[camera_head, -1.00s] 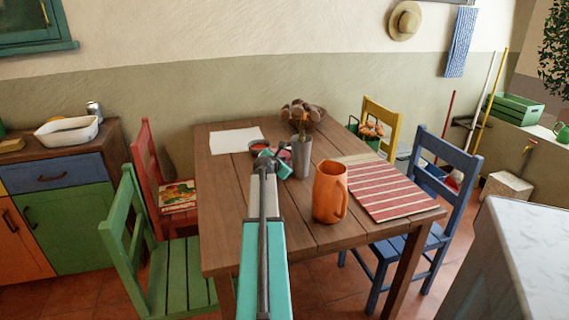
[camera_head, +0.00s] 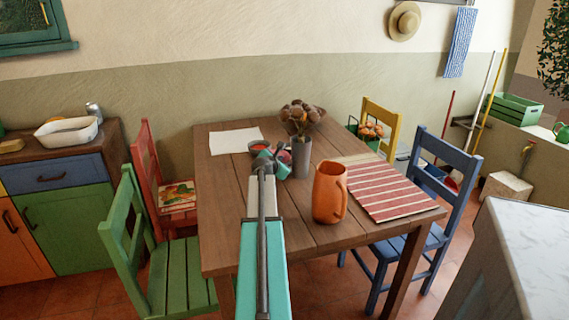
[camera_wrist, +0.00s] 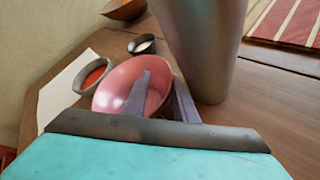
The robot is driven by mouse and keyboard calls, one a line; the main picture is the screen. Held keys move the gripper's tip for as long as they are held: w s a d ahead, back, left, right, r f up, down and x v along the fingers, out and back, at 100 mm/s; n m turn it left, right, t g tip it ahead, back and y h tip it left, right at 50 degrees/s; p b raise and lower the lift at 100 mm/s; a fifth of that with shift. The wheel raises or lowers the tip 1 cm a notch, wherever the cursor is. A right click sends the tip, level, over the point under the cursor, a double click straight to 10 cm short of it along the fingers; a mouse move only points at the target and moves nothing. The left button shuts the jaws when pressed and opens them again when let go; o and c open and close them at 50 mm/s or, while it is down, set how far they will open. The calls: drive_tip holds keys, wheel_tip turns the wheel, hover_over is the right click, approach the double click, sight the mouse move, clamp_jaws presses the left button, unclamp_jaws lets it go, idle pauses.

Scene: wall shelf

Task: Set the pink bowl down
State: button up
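The pink bowl (camera_wrist: 118,84) is in the middle of the wrist view, beside the base of the grey vase. In the head view only a small pink part (camera_head: 285,157) shows behind my gripper (camera_head: 273,163). In the wrist view my gripper (camera_wrist: 162,77) has its fingers apart at the bowl's right rim, one finger inside the bowl and one outside. A gap shows between the inner finger and the wall. The bowl looks to be at the tabletop, but its underside is hidden. The wooden table (camera_head: 226,220) lies below.
The grey vase (camera_head: 302,158) with dried flowers stands close on the right. A small bowl with red contents (camera_wrist: 93,74) and a small dark dish (camera_wrist: 142,45) are just beyond. An orange jug (camera_head: 328,193) and striped mat (camera_head: 385,187) lie to the right. White paper (camera_head: 235,140) lies left.

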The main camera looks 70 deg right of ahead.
drive_tip(key=shift+v, duration=5.4)
drive_tip(key=shift+p, duration=0.3)
